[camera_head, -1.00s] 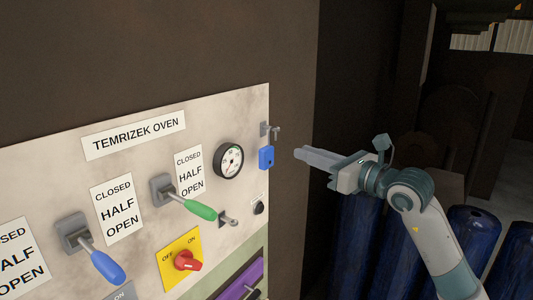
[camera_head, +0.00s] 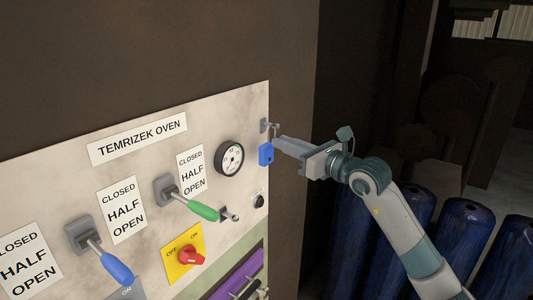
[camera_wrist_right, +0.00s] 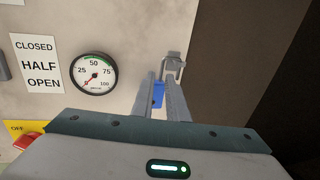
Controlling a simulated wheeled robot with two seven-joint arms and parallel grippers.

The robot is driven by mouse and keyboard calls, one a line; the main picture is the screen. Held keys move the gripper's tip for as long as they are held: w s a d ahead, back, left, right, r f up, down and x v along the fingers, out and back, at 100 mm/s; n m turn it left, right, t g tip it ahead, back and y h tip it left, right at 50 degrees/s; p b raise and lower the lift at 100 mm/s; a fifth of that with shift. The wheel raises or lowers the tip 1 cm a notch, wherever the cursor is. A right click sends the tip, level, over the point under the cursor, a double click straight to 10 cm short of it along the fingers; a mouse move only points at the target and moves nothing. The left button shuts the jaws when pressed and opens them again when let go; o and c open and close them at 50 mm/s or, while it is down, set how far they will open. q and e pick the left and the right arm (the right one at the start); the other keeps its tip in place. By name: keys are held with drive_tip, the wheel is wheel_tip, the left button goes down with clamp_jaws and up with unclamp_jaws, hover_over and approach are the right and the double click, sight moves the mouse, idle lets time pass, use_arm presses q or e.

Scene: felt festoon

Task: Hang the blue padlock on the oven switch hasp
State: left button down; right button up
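The blue padlock (camera_head: 265,154) hangs by its grey shackle from a small metal hook (camera_head: 265,125) at the panel's right edge. It also shows in the right wrist view (camera_wrist_right: 158,94), between the finger lines of my right gripper (camera_wrist_right: 161,76). The right gripper (camera_head: 277,143) reaches in from the right at the padlock. Its fingers are apart, with a gap around the padlock; whether they touch it I cannot tell. A small metal hasp-like piece (camera_head: 230,215) sticks out of the panel, above and right of the red switch (camera_head: 191,256) on its yellow plate. My left gripper is not in view.
The oven panel (camera_head: 215,130) carries a round gauge (camera_head: 230,158), a green-handled lever (camera_head: 201,210) and a blue-handled lever (camera_head: 116,268). A purple bar (camera_head: 238,278) is low on the panel. Blue cylinders (camera_head: 455,235) stand at the lower right.

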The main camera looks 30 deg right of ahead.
sight(269, 144)
drive_tip(key=shift+w+r+p, duration=0.35)
drive_tip(key=shift+w+p, duration=0.35)
drive_tip(key=shift+w, duration=0.05)
drive_tip(key=w+p, duration=0.1)
drive_tip(key=w, duration=0.2)
drive_tip(key=shift+w+a+f+p, duration=0.15)
drive_tip(key=shift+a+f+p, duration=0.05)
drive_tip(key=shift+a+p, duration=0.2)
drive_tip(key=shift+d, duration=0.1)
clamp_jaws()
drive_tip(key=shift+r, duration=0.1)
idle(0.9)
